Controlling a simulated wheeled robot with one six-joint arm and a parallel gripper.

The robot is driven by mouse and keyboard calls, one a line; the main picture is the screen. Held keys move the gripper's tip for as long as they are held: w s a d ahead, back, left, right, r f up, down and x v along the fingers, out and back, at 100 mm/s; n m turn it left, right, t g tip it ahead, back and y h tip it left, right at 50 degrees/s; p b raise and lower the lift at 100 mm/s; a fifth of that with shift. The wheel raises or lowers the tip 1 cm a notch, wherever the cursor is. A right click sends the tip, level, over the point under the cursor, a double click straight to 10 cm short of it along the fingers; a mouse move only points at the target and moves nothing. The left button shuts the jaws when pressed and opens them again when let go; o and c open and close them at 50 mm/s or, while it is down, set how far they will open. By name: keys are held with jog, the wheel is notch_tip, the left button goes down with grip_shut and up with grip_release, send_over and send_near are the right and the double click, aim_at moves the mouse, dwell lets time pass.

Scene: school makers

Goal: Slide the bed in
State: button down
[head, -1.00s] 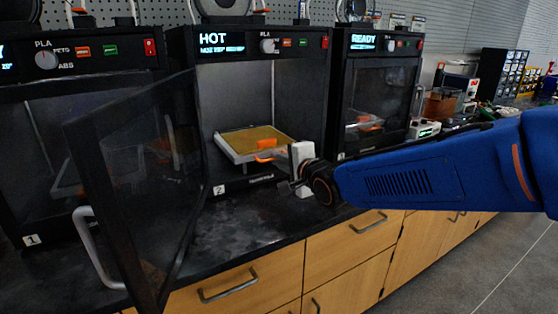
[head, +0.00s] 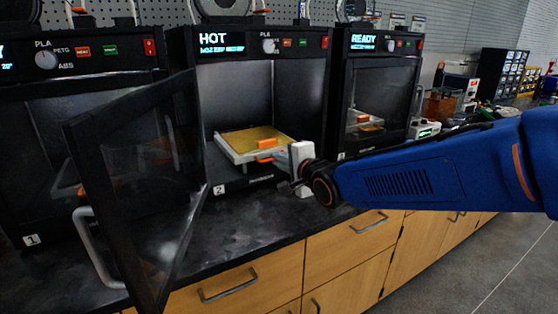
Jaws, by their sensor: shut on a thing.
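The print bed (head: 251,140) is a tan plate in a pale frame inside the middle printer (head: 262,90), numbered 2, whose display reads HOT. An orange piece lies on the bed, and an orange handle (head: 266,157) is at its front right edge. My gripper (head: 280,158) reaches in from the right at the printer's opening and is shut at the bed's handle; its fingertips are small and partly hidden. The printer's dark glass door (head: 135,185) stands open to the left.
Printer 1 (head: 80,130) is at left, partly behind the open door. A printer reading READY (head: 375,90) is at right, its door shut. The black counter (head: 245,222) in front is clear, with wooden drawers below.

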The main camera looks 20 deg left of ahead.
dwell(0.5)
jog(key=w+a, duration=0.3)
jog(key=shift+a+r, duration=0.1)
jog(key=shift+a, duration=0.1)
jog(key=c, duration=1.9)
grip_release()
jog(key=shift+a, duration=0.1)
jog(key=v, duration=1.7)
jog(key=shift+s, duration=0.2)
